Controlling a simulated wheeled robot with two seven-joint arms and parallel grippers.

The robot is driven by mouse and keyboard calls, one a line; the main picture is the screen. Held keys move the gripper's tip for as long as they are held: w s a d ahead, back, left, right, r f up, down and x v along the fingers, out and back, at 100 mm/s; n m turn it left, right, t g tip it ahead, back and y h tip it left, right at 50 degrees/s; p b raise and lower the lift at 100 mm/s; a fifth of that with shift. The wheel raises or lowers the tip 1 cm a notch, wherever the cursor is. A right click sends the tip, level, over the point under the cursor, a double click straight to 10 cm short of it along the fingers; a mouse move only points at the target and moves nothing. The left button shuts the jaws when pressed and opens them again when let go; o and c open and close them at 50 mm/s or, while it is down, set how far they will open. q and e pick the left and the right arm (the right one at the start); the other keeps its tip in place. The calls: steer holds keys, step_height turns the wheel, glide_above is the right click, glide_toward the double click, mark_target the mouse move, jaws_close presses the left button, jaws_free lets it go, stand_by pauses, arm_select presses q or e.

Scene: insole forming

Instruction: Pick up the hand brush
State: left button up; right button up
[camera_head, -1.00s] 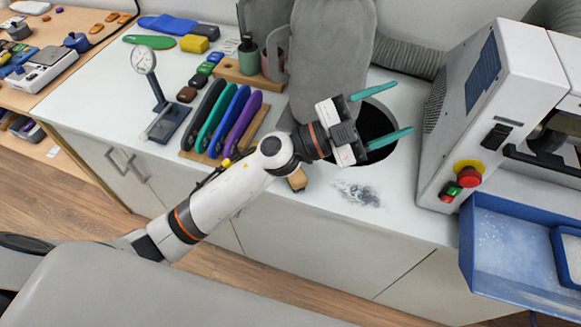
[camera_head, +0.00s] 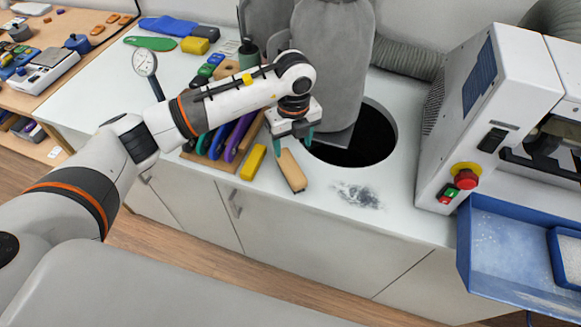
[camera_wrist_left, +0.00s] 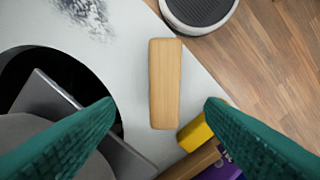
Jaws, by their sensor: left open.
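The hand brush (camera_head: 291,171), a light wooden block with a dark lower edge, lies on the white worktop near its front edge. It also shows in the left wrist view (camera_wrist_left: 165,83), upper middle, long side running up the picture. Any bristles underneath are hidden. My left gripper (camera_head: 293,143) points down over the brush's far end. Its teal fingers are open and apart. In the left wrist view the left gripper (camera_wrist_left: 160,103) has one finger on each side of the brush, with gaps; nothing is held. My right gripper is not in view.
A yellow block (camera_head: 253,162) lies just left of the brush, beside a rack of coloured insoles (camera_head: 222,138). A round dark hole (camera_head: 375,140) with a grey flap is to the right. A machine (camera_head: 492,110) and blue tray (camera_head: 510,255) stand further right. Grey dust (camera_head: 357,195) marks clear worktop.

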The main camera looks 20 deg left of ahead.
mark_target(291, 165)
arm_select(q)
step_height(291, 165, down, 3)
steer(key=shift+f+p, duration=0.2)
steer(key=shift+p, duration=0.15)
steer(key=shift+s+a+f+p, duration=0.1)
steer(key=shift+s+f+p, duration=0.05)
steer(key=shift+f+p, duration=0.4)
steer(key=f, duration=0.2)
steer(key=f+p, duration=0.1)
steer(key=shift+s+a+f, duration=0.15)
steer(key=shift+s+f, duration=0.05)
steer(key=shift+f, duration=0.5)
steer(key=shift+c, duration=0.5)
steer(key=shift+w, duration=0.1)
steer(key=c, duration=1.1)
step_height(291, 165, up, 9)
steer(key=shift+r+b, duration=0.1)
steer(key=shift+b, duration=1.1)
steer(key=shift+r, duration=0.45)
